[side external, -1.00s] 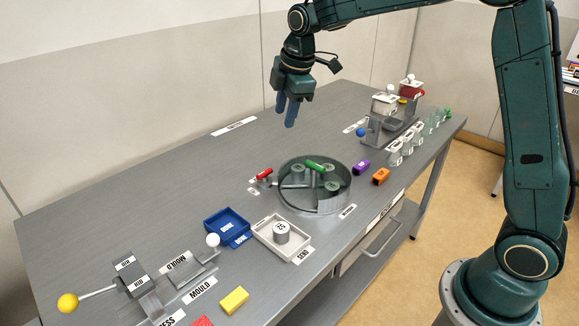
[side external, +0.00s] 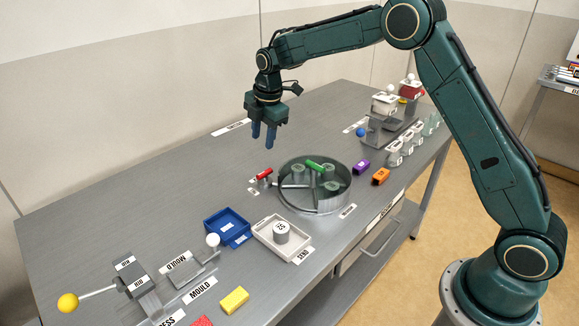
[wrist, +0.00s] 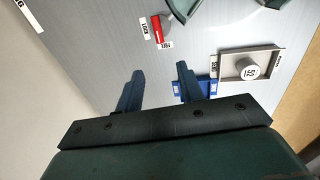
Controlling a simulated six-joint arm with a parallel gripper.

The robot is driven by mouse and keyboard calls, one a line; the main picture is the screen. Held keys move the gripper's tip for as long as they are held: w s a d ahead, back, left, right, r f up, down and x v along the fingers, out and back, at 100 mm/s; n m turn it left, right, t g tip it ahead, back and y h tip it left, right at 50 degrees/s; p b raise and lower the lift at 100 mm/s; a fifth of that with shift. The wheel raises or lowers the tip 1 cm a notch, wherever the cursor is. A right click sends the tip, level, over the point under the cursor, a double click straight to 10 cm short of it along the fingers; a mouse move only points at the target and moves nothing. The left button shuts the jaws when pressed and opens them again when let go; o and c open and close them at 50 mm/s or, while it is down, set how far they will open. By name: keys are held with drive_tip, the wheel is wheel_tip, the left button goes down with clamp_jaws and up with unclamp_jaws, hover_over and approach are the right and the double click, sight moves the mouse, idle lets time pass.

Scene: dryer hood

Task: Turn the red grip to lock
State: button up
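The red grip (side external: 264,173) is a small red bar on a low mount at the left side of the round grey dryer drum (side external: 316,204). In the wrist view the red grip (wrist: 156,29) shows beyond my fingers, near the top middle. My gripper (side external: 263,136) hangs above the table just over the red grip, fingers pointing down and apart. It is open and empty, and does not touch the grip. In the wrist view its two fingertips (wrist: 160,70) are spread with a gap.
A blue tray (side external: 228,222) and a white tray (side external: 262,238) with a grey weight stand in front of the drum. Purple (side external: 361,167) and orange (side external: 381,176) blocks lie to its right. The table behind and left of the grip is clear.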

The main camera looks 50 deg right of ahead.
sight(259, 175)
drive_tip(key=w+f, duration=0.1)
drive_tip(key=f, duration=0.7)
drive_tip(key=w+f, duration=0.1)
drive_tip(key=f, duration=0.4)
drive_tip(key=shift+w, duration=0.3)
clamp_jaws()
